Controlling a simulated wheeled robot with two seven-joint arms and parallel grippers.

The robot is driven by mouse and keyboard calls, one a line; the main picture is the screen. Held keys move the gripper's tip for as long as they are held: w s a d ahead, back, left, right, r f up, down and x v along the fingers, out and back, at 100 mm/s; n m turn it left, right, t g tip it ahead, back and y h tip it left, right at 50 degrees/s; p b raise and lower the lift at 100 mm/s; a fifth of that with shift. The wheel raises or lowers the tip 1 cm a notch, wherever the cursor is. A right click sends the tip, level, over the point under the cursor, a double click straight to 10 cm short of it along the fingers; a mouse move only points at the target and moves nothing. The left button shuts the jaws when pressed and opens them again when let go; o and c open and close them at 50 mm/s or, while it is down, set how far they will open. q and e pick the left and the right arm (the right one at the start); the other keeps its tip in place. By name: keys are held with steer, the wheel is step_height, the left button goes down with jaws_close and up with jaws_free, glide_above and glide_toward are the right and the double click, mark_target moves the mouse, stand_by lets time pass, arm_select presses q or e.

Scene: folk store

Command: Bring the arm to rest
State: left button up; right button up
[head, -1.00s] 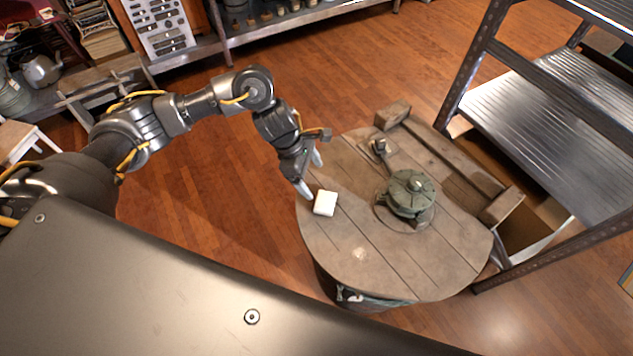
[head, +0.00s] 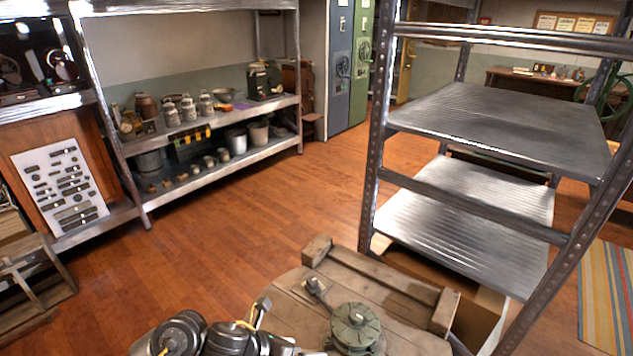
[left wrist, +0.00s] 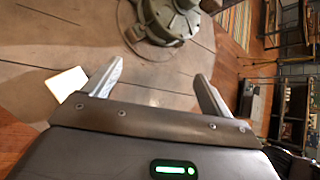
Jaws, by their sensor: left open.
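My left gripper (left wrist: 159,68) is open in the left wrist view, its two fingers apart with nothing between them. They are over the round wooden table top (left wrist: 50,38). A small white block (left wrist: 66,84) lies on the table, just left of the left finger and outside the jaws. In the head view my left arm (head: 215,340) shows only at the bottom edge, beside the table; its fingers cannot be made out there. My right gripper is in neither view.
A green metal device (head: 355,328) stands on the table, also seen in the left wrist view (left wrist: 168,18). A wooden beam (head: 385,283) runs along the table's far side. A metal shelf rack (head: 480,205) stands behind at right. The floor (head: 225,240) at left is clear.

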arm_select(q)
steer(key=s+a+f+m+g+y, duration=0.1)
steer(key=s+a+f+m+y, duration=0.25)
steer(key=s+a+m, duration=1)
steer(key=s+a+f+m+y, duration=0.3)
steer(key=s+a+m+y, duration=0.35)
steer(key=m, duration=1.25)
step_height(320, 180, down, 26)
steer(key=s+g+h, duration=0.1)
steer(key=s+h, duration=0.1)
steer(key=s, duration=0.1)
steer(key=s+a+f+g, duration=0.1)
steer(key=s+a+f, duration=0.2)
steer(key=s+f, duration=1.2)
steer(key=shift+s+g, duration=0.3)
steer(key=shift+s, duration=0.05)
steer(key=shift+a+m, duration=0.1)
steer(key=shift+m, duration=0.15)
steer(key=shift+c, duration=0.4)
